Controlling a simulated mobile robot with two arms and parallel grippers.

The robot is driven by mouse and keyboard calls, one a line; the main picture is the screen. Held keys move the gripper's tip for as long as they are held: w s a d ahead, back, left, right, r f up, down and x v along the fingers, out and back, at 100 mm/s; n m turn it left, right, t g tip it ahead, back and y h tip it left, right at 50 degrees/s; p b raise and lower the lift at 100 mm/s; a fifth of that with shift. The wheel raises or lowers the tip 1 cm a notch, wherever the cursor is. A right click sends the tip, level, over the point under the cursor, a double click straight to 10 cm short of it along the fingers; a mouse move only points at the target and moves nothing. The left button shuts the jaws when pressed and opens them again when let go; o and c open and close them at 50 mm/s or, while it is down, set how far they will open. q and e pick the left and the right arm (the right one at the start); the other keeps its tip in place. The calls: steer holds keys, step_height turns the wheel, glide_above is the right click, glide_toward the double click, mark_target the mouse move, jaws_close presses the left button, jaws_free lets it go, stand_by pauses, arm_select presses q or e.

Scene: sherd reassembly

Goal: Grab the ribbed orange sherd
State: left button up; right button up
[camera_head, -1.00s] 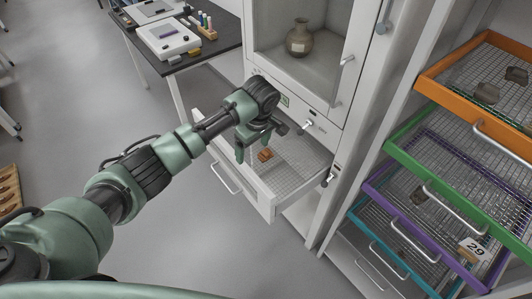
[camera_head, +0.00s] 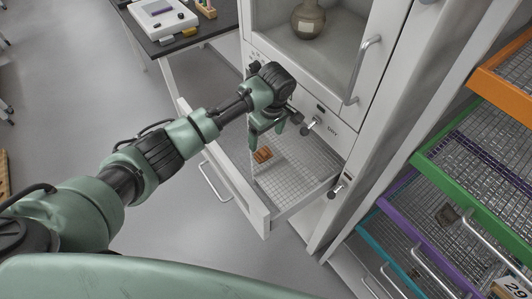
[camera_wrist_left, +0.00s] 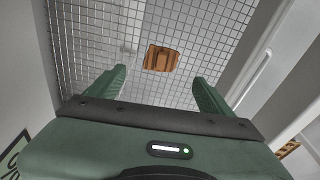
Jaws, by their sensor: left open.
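The ribbed orange sherd (camera_head: 262,155) lies on the wire mesh of the pulled-out drawer (camera_head: 299,172). In the left wrist view the sherd (camera_wrist_left: 162,58) shows dark stripes and sits ahead of the fingertips, roughly centred between them. My left gripper (camera_head: 266,140) is above the drawer near the sherd. It also shows in the left wrist view (camera_wrist_left: 160,84), its two green fingers spread apart with nothing between them. Gripper and sherd look apart. My right gripper is not in view.
The cabinet above the drawer holds a round vase (camera_head: 308,20). Orange (camera_head: 500,90), green (camera_head: 470,205) and purple (camera_head: 378,204) framed mesh trays stand at the right. A dark table (camera_head: 160,42) with a white device is at the back left. Floor left of the drawer is clear.

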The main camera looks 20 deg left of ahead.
mark_target(263, 152)
arm_select(q)
steer(key=f, duration=0.1)
steer(key=w+f, duration=0.1)
steer(key=f, duration=0.1)
steer(key=shift+a, duration=0.1)
steer(key=shift+s+a+f, duration=0.1)
steer(key=shift+s+f, duration=0.1)
steer(key=shift+f, duration=0.1)
steer(key=f, duration=0.4)
steer(key=shift+a+f, duration=0.2)
steer(key=shift+a, duration=0.15)
steer(key=shift+f, duration=0.25)
steer(key=c, duration=1.4)
steer(key=shift+c, duration=0.4)
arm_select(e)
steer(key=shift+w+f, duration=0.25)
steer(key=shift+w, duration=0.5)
arm_select(q)
steer(key=shift+r, duration=0.15)
